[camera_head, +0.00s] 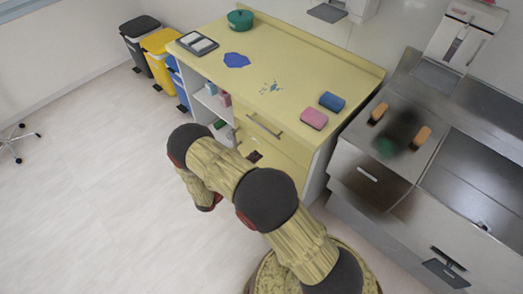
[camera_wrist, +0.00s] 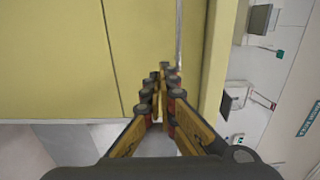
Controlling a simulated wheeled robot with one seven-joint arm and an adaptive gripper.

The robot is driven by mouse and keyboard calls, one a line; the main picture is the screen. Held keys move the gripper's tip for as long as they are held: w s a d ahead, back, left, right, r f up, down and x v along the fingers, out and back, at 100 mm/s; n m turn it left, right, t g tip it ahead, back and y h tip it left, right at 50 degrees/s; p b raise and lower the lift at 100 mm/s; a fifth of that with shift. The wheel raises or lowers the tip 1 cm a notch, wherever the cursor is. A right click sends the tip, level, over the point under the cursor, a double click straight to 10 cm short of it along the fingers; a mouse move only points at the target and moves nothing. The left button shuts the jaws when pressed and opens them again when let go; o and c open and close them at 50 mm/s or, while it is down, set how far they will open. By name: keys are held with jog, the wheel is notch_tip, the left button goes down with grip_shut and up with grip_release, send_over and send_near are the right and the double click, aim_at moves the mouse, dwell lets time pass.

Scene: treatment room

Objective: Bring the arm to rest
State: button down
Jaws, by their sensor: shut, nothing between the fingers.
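My gripper (camera_wrist: 165,78) is shut and empty in the wrist view, its dark-tipped fingers together in front of a yellow surface. In the head view my arm rises from the lower right, bends at dark joints and folds down on the left, in front of the yellow cabinet (camera_head: 296,152). The fingers cannot be made out clearly there. I cannot tell whether the fingertips touch the cabinet.
The yellow counter bears a green pot (camera_head: 240,19), a blue cloth (camera_head: 236,60), a pink sponge (camera_head: 314,118) and a blue sponge (camera_head: 332,101). Bins, one of them yellow (camera_head: 159,42), stand at the back left. A metal sink unit (camera_head: 470,180) is right.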

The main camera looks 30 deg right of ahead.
jog(key=shift+s+a, duration=0.1)
jog(key=shift+a, duration=0.2)
